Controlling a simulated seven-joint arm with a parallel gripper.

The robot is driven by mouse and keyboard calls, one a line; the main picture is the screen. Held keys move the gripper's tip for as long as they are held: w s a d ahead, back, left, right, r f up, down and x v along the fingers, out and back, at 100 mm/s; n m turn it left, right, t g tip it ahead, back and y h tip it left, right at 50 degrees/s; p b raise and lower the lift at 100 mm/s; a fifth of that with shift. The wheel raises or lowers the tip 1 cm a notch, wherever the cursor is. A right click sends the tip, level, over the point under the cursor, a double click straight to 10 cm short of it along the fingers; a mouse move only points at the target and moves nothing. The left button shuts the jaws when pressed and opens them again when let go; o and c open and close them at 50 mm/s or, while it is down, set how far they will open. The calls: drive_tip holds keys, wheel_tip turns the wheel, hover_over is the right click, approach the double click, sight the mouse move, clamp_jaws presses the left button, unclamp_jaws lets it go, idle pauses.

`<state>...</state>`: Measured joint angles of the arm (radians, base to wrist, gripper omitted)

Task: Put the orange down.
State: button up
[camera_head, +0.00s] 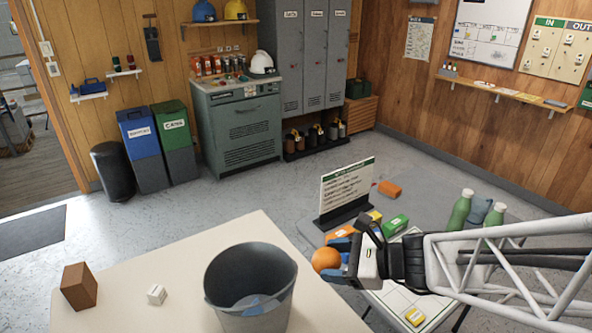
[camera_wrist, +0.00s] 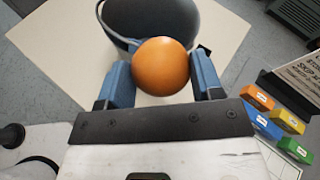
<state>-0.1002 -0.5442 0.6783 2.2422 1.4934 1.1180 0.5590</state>
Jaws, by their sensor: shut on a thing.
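The orange (camera_head: 326,260) is round and held between the two blue fingers of my gripper (camera_head: 345,262). In the wrist view the orange (camera_wrist: 161,66) sits between the fingertips of my gripper (camera_wrist: 160,80), one finger on each side. In the head view my gripper and the orange are just right of a grey bucket (camera_head: 250,285), near the right edge of the cream table (camera_head: 190,262). In the wrist view the bucket (camera_wrist: 190,18) lies beyond the orange, which hides part of its rim. Something blue lies inside the bucket.
A second, grey table (camera_head: 420,215) at right holds a sign (camera_head: 347,187), green bottles (camera_head: 460,210) and several coloured boxes. The cream table's left part is mostly clear.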

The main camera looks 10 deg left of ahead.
drive_tip(key=w+a+f+n+g, duration=0.1)
drive_tip(key=w+a+n+g, duration=0.15)
drive_tip(key=w+a, duration=0.5)
drive_tip(key=w+a+n+g, duration=0.2)
drive_tip(key=w+a+g, duration=0.15)
drive_tip(key=a, duration=0.65)
drive_tip(key=w+a+f+n+g, duration=0.1)
drive_tip(key=w+a+n+g, duration=0.1)
drive_tip(key=w+a, duration=0.55)
drive_tip(key=a+f+n+g+h, duration=0.1)
drive_tip(key=a+f, duration=0.1)
drive_tip(key=a, duration=0.5)
drive_tip(key=a+f+n+g+h, duration=0.1)
drive_tip(key=a+f, duration=0.2)
drive_tip(key=a, duration=0.4)
wheel_tip(320, 180, down, 11)
drive_tip(key=shift+r, duration=0.15)
drive_tip(key=shift+a, duration=0.1)
drive_tip(key=shift+f, duration=3.15)
drive_tip(key=shift+f, duration=1.85)
